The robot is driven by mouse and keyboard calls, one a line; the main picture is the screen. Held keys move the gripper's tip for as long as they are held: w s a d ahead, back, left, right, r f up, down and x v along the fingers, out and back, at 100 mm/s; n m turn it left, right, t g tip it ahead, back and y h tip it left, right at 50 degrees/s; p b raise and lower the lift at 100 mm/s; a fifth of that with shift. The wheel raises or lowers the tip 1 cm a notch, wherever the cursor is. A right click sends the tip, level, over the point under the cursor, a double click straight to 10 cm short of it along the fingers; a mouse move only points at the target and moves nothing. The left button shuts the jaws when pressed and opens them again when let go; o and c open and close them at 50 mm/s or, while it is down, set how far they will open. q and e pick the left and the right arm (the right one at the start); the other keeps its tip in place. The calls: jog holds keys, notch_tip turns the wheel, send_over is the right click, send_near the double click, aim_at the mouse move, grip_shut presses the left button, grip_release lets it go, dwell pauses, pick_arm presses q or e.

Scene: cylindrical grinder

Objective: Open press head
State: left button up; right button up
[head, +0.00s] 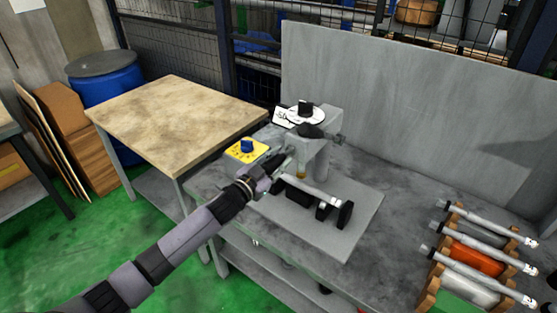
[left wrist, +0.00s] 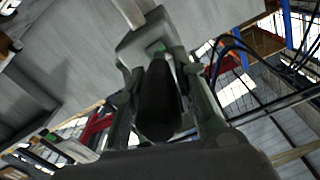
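The grey press (head: 318,155) stands on the workbench, with a round white dial and a black knob on top. Its grey head (left wrist: 150,42) fills the upper middle of the left wrist view. A dark handle (left wrist: 160,98) points toward the wrist camera, between the fingers of my left gripper (left wrist: 164,85). The fingers stand apart on both sides of the handle, with no clear contact. In the head view, my left gripper (head: 279,162) is at the press's left side, and its fingertips partly blend with the press. My right gripper is not in view.
A yellow control box (head: 246,151) with a blue knob sits left of the press. A silver cylinder (head: 312,192) lies in black holders on the press's base plate. A rack (head: 460,245) with several cylinders stands at right. A wooden-topped table (head: 175,120) is at left.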

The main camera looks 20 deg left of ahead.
pick_arm(q)
grip_shut()
dwell(0.3)
jog(key=shift+f, duration=0.1)
